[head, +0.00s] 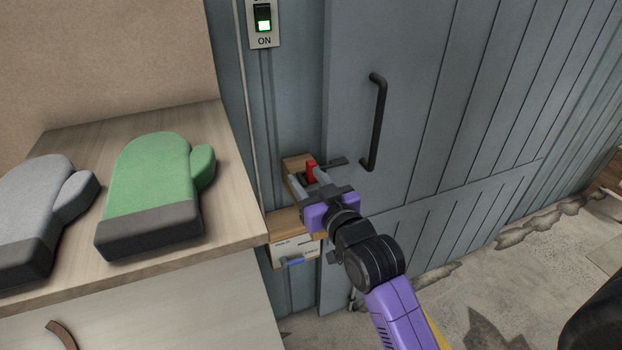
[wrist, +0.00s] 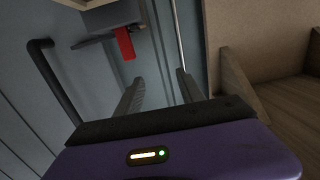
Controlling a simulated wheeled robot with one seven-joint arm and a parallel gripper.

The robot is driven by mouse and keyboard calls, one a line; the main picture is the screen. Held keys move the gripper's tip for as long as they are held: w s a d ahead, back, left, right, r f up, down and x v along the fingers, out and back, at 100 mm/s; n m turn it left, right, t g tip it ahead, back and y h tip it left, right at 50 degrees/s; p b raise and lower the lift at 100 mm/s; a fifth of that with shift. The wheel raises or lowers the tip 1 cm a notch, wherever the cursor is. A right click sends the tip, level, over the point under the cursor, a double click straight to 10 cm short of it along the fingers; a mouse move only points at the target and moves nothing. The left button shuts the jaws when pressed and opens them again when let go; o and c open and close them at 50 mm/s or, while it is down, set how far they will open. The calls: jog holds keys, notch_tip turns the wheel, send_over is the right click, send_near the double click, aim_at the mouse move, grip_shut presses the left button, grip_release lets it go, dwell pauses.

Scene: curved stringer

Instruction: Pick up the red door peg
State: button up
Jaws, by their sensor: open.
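The red door peg (head: 311,171) shows in the head view at a small wooden block by the door's left edge. In the wrist view the red peg (wrist: 124,43) sits in a dark grey latch piece (wrist: 113,17). My gripper (head: 308,184) is close in front of the peg in the head view. In the wrist view its two fingers (wrist: 157,86) are spread with nothing between them. How far the peg goes into the latch is hidden.
A grey door (head: 420,90) has a black handle (head: 377,120) right of my gripper. A wooden counter (head: 235,215) on the left holds a green mitt (head: 150,185) and a grey mitt (head: 40,210). A small wooden box (head: 295,250) hangs below my gripper.

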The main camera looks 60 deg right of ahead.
aim_at(311, 170)
jog(key=d, duration=0.2)
jog(key=w+d+g, duration=0.1)
jog(key=d, duration=0.1)
jog(key=d+g, duration=0.1)
jog(key=d, duration=0.1)
jog(key=shift+w+m, duration=0.4)
jog(key=f, duration=0.1)
jog(key=f+g, duration=0.1)
jog(key=f+y, duration=0.1)
jog(key=shift+s+d+g, duration=0.1)
jog(key=shift+d+g, duration=0.2)
jog(key=shift+d+f, duration=0.1)
jog(key=shift+f, duration=0.15)
jog(key=shift+x, duration=0.95)
jog(key=x, duration=0.1)
jog(key=p+x, duration=0.1)
jog(key=x, duration=0.1)
jog(key=r+x, duration=0.1)
jog(key=x, duration=0.1)
jog(key=shift+d+p, duration=0.25)
jog(key=shift+p, duration=0.1)
jog(key=shift+w+d+f, duration=0.2)
jog(key=shift+w+f, duration=0.05)
grip_shut()
